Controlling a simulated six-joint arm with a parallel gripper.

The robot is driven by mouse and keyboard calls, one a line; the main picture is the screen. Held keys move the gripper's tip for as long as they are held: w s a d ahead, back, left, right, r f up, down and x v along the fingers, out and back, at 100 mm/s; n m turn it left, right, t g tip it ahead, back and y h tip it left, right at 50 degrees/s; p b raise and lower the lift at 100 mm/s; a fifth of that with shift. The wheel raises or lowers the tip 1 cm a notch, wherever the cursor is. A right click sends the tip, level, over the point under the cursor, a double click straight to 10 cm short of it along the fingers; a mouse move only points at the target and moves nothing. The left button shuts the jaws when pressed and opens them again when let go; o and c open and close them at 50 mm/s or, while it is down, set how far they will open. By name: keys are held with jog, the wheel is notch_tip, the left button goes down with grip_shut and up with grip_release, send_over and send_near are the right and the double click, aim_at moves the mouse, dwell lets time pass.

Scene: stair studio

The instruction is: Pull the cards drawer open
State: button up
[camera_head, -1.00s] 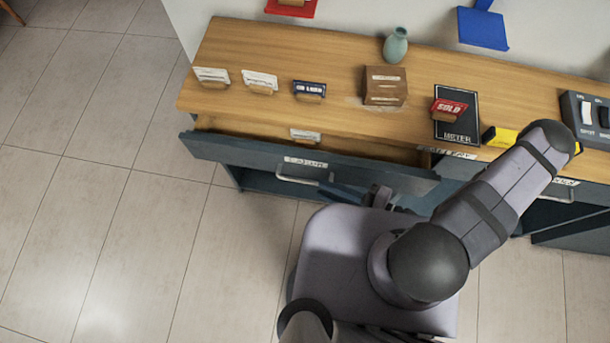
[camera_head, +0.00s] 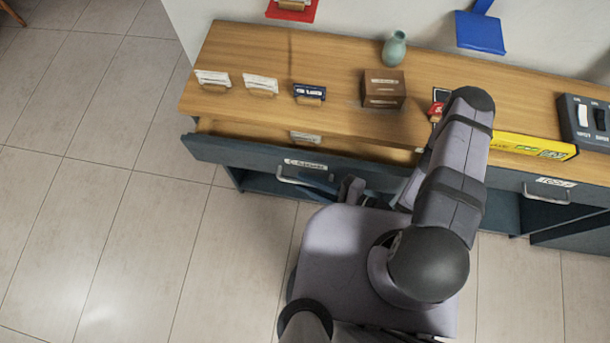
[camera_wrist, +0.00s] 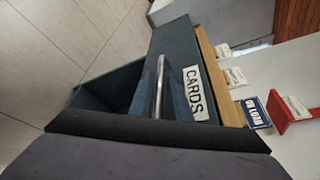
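The cards drawer (camera_head: 240,157) is a dark blue-grey drawer at the left of the wooden counter; it stands out from the counter, its inside showing. Its metal bar handle (camera_head: 292,181) is at the middle of the front, and the handle (camera_wrist: 159,85) runs beside the "CARDS" label (camera_wrist: 195,93) in the wrist view. My gripper (camera_head: 323,184) is at the right end of the handle. In the wrist view its bluish fingers (camera_wrist: 159,100) lie on either side of the bar. Whether they touch or grip it is unclear.
Small card stands (camera_head: 260,84), a brown box (camera_head: 384,88), a green vase (camera_head: 394,49) and a yellow box (camera_head: 533,147) are on the counter (camera_head: 330,65). Another drawer handle (camera_head: 546,196) is at right. The tiled floor (camera_head: 120,250) at left is clear.

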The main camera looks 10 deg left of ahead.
jog(key=shift+w+a, duration=0.1)
jog(key=shift+a, duration=0.3)
jog(key=shift+f, duration=0.1)
grip_shut()
jog(key=s+p, duration=0.1)
jog(key=s, duration=0.7)
jog(key=shift+s+f+p, duration=0.15)
jog(key=shift+s+p, duration=0.2)
jog(key=shift+p, duration=0.05)
grip_release()
